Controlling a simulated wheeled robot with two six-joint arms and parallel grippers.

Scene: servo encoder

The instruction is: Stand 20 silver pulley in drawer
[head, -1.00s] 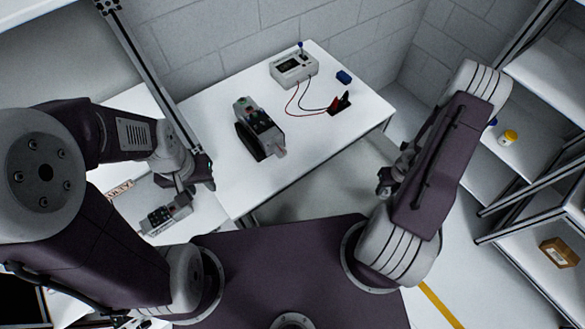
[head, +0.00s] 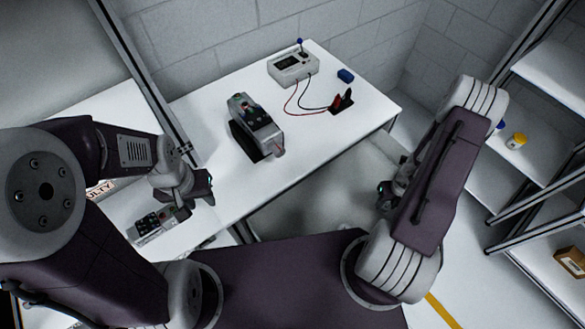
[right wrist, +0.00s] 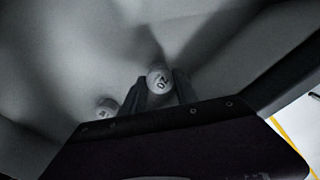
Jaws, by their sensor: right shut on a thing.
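In the right wrist view, a small round silver pulley (right wrist: 159,79) marked with what reads as 20, turned over, sits between the fingers of my right gripper (right wrist: 160,88), which is shut on it. A second small round piece (right wrist: 106,108) lies outside the left finger, its mark too dim to read surely. In the head view my right gripper (head: 385,195) is low by the right arm, its hold hidden. My left gripper (head: 200,187) hangs over the left table; its jaws cannot be made out. I cannot make out a drawer for certain.
A grey and black device (head: 255,125) stands on the white table (head: 320,150). A control panel (head: 155,224) lies below my left gripper. Shelves (head: 540,140) stand right.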

